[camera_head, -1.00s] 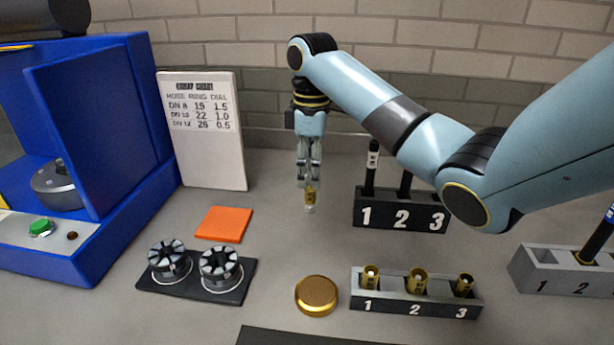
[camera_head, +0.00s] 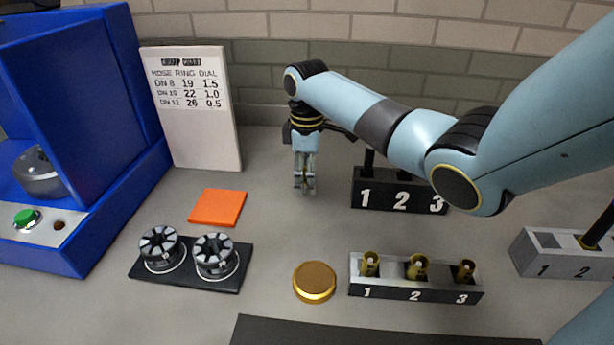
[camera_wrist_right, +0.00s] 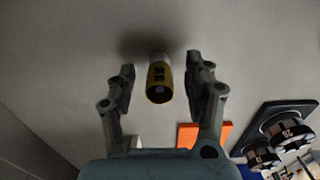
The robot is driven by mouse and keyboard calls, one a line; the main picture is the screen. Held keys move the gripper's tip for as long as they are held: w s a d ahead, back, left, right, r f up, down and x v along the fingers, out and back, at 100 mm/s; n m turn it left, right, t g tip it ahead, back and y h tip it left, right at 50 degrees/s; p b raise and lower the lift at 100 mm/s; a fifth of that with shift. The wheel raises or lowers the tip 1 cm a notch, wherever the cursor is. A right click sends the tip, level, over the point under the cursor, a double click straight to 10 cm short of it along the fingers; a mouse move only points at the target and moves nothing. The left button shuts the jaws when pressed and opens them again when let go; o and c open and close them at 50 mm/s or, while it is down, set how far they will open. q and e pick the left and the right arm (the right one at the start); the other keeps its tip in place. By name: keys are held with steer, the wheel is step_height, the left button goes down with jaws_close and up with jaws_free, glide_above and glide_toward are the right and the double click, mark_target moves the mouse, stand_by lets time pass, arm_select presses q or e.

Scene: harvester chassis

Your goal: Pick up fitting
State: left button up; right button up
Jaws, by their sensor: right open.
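My right gripper (camera_head: 305,188) points down over the grey table, left of the black rack. In the right wrist view its two fingers (camera_wrist_right: 160,85) stand apart, one on each side of a brass-coloured fitting (camera_wrist_right: 159,80) with dark marks. Gaps show between the fitting and both fingers. In the head view the fingers mostly hide this fitting. Other brass fittings stand in the numbered grey rack, at slot 1 (camera_head: 370,264), slot 2 (camera_head: 417,267) and slot 3 (camera_head: 465,270). My left gripper is not in view.
The black numbered rack (camera_head: 385,198) stands just right of the gripper. A gold disc (camera_head: 314,282), an orange square (camera_head: 218,207) and a black tray (camera_head: 197,279) with two ring-shaped dies lie in front. A blue machine (camera_head: 90,120) and a chart board (camera_head: 195,130) stand left.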

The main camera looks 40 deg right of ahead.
steer(key=shift+f, duration=0.35)
jaws_close()
steer(key=shift+r, duration=0.1)
